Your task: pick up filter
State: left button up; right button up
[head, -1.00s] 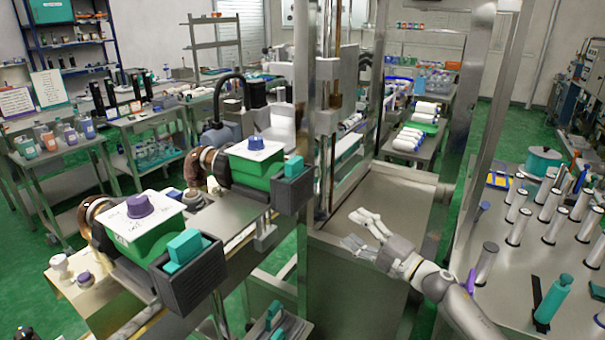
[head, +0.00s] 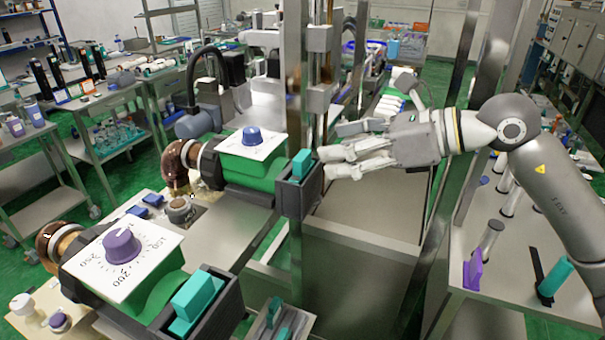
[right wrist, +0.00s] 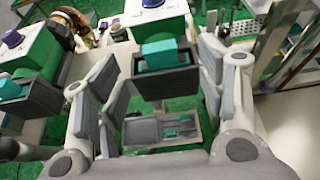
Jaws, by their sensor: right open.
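No item is plainly marked as a filter; the teal blocks in dark holders are the likeliest match. The far teal block (head: 302,164) stands upright in a dark grey holder (head: 298,197) on the front of the far green unit. My right gripper (head: 340,150) is open and empty, just right of this block with its fingers pointing at it. In the right wrist view the same block (right wrist: 160,56) shows between the spread fingers, apart from them. A nearer teal block (head: 196,300) sits in a second holder (head: 228,305). My left gripper is not in view.
Green units with white dial plates and a purple knob (head: 122,246) and a blue knob (head: 252,135) stand behind the holders. A metal post (head: 298,80) rises close to my right gripper. A tray with teal pieces (head: 275,322) lies low in front. A steel cabinet top (head: 370,210) is bare.

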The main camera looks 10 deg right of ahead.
aim_at(302, 155)
jog(key=p+x, duration=0.3)
jog(key=x, duration=0.2)
jog(key=shift+w+a, duration=0.15)
jog(key=shift+a, duration=0.05)
jog(key=shift+w+a+f, duration=0.1)
jog(key=shift+a+f, duration=0.1)
jog(key=shift+c, duration=0.6)
jog(key=c, duration=1.2)
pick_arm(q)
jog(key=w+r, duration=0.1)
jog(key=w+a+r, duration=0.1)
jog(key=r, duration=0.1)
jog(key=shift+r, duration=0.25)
pick_arm(e)
jog(key=shift+o, duration=0.2)
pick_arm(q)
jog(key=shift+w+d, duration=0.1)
pick_arm(e)
jog(key=shift+r, duration=0.1)
